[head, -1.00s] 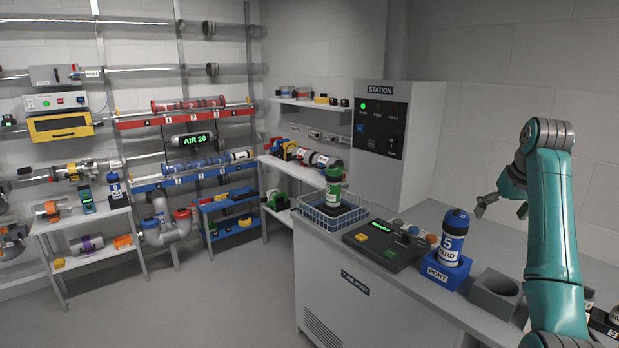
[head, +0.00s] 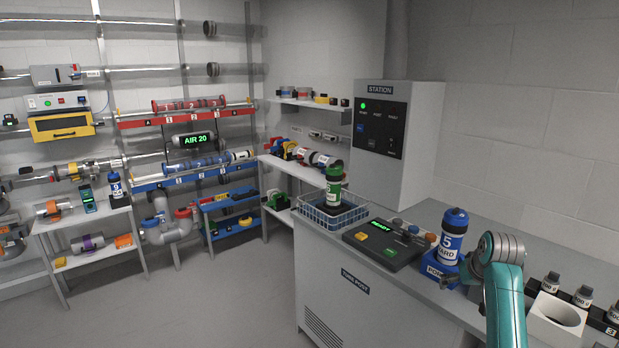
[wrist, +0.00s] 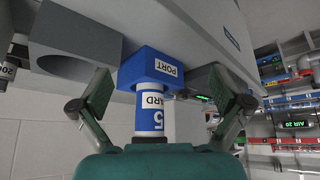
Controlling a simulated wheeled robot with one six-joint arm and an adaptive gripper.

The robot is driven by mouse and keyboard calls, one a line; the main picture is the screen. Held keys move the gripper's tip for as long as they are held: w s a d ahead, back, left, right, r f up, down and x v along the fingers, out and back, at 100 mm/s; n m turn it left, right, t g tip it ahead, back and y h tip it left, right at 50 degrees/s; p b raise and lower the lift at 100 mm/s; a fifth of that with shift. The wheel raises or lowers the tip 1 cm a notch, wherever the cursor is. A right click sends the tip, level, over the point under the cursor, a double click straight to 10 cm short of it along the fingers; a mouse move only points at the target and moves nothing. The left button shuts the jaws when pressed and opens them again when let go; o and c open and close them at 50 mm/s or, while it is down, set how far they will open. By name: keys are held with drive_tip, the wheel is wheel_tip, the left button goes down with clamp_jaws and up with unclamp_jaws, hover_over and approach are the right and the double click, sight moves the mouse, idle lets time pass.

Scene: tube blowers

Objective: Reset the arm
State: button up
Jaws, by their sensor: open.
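The fingers appear apart from the canister. In the head view the canister (head: 453,236) stands upright in the blue PORT block (head: 437,268) on the counter. The PORT block also shows in the wrist view (wrist: 152,65). In the head view my teal arm (head: 505,300) is low at the right of the canister, and most of my gripper is hidden behind it.
A control panel (head: 388,245) and a wire basket (head: 322,214) with a green canister (head: 334,188) lie left of the port. A grey holder with a round hole (wrist: 75,55) sits beside the port. A white holder (head: 556,320) and several small labelled bottles stand at the right.

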drive_tip(key=s+a+f+t, duration=0.1)
drive_tip(key=s+a+f, duration=0.25)
drive_tip(key=f, duration=0.35)
drive_tip(key=s+a+f, duration=0.2)
drive_tip(key=s+f, duration=0.2)
drive_tip(key=f, duration=0.3)
drive_tip(key=s+a+f+t, duration=0.1)
drive_tip(key=s+a+f, duration=0.25)
drive_tip(key=f, duration=0.35)
drive_tip(key=s+a+f+t, duration=0.1)
drive_tip(key=s+a+f, duration=0.25)
drive_tip(key=s, duration=0.55)
drive_tip(key=s+a+f+t, duration=0.1)
drive_tip(key=s+a+f, duration=0.25)
drive_tip(key=s, duration=0.55)
drive_tip(key=s+a+r+t, duration=0.1)
drive_tip(key=s+a+r, duration=0.1)
drive_tip(key=s, duration=0.8)
drive_tip(key=s+a+r+t, duration=0.1)
drive_tip(key=s+a, duration=0.2)
drive_tip(key=s, duration=0.7)
drive_tip(key=s+a+r+n+t, duration=0.1)
drive_tip(key=s+r+t, duration=0.1)
drive_tip(key=s+r, duration=1.3)
drive_tip(key=shift+a+r+t+y, duration=0.3)
drive_tip(key=shift+a+r+y, duration=0.1)
drive_tip(key=shift+r, duration=0.25)
drive_tip(key=shift+w, duration=0.1)
